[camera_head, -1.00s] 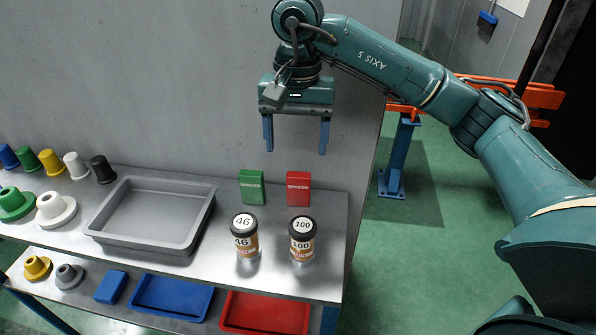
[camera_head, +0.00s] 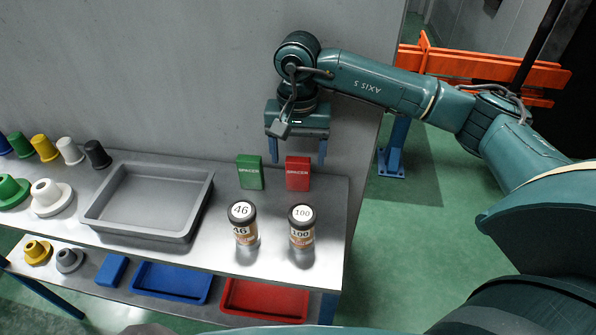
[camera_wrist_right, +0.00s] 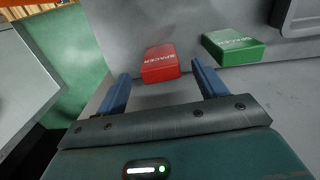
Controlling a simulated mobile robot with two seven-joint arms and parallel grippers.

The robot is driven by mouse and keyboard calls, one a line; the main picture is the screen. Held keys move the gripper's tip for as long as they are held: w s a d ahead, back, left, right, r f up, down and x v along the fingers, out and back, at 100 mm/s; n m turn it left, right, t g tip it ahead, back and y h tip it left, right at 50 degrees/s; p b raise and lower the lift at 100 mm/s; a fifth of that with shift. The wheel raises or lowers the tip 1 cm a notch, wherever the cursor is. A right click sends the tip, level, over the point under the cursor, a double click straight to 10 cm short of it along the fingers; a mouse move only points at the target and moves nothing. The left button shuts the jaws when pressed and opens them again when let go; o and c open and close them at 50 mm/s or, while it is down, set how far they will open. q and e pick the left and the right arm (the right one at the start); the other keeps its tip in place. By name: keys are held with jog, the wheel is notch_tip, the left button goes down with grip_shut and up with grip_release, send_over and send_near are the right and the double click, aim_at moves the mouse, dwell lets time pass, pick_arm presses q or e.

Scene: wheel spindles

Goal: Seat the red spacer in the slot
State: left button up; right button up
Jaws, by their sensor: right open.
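The red spacer (camera_head: 298,173) stands upright near the right end of the metal table's upper surface. In the right wrist view, the red spacer (camera_wrist_right: 160,65) shows ahead, between the lines of the two blue fingers. My right gripper (camera_head: 298,159) is open and empty, its fingertips just above and behind the red spacer's top in the head view. It also shows in the wrist view (camera_wrist_right: 160,74). I cannot make out a slot in either view. My left gripper is not in view.
A green spacer (camera_head: 249,172) stands just left of the red one. Two labelled jars, 46 (camera_head: 243,224) and 100 (camera_head: 301,228), stand in front. A grey tray (camera_head: 100,216) lies left. Blue (camera_head: 172,283) and red (camera_head: 264,299) trays sit on the lower shelf.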

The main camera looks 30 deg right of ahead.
aim_at(298, 160)
jog(key=shift+w+d+f, duration=0.1)
jog(key=shift+w+f, duration=0.05)
jog(key=shift+f, duration=1.55)
jog(key=c, duration=1.1)
jog(key=shift+r, duration=0.15)
